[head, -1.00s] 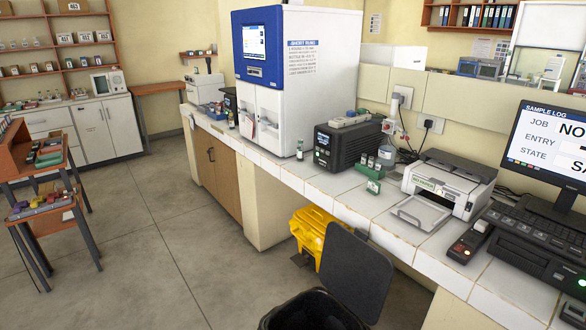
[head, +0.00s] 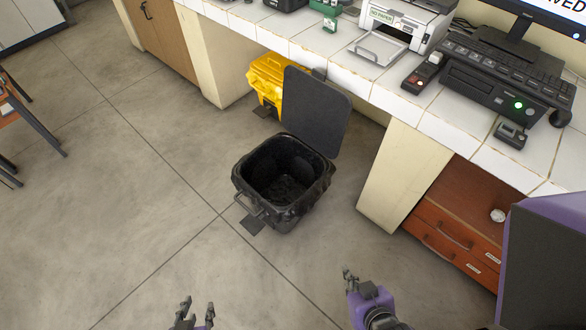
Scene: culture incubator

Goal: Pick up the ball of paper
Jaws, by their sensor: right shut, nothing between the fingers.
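A small white crumpled ball of paper (head: 497,215) shows in the head view at the right. It seems to lie on the reddish-brown drawer unit (head: 445,240) under the counter, close to the purple and dark block of my own body at the right edge. My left gripper (head: 197,311) is at the bottom edge with its fingers apart and nothing between them. My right gripper (head: 349,279) is shut and empty above the floor, left of the drawer unit and well apart from the paper ball.
An open black pedal bin (head: 275,205) with its lid up stands on the floor ahead. A yellow bin (head: 266,80) is behind it under the counter. The tiled counter (head: 345,78) holds a printer (head: 407,25) and a keyboard (head: 510,60).

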